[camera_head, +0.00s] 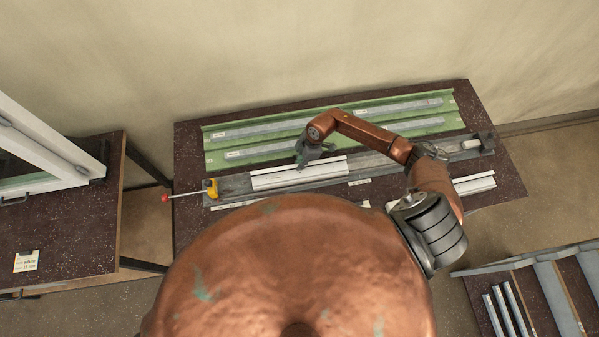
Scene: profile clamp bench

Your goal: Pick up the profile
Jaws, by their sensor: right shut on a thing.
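A white profile (280,178) lies lengthwise along the dark clamp rail (235,184) on the bench. My right gripper (304,163) is at the profile's back edge, right of its middle, and is shut on it. The fingertips are small and partly hidden by the gripper's own body. Another white profile (474,185) lies at the right of the bench, partly behind my right arm. My left gripper does not show.
A green tray (217,159) with grey bars lies behind the rail. A yellow clamp (210,188) with a red-tipped rod is at the rail's left end. A white frame (40,150) stands on the left table (75,230). A rack (545,290) is at lower right.

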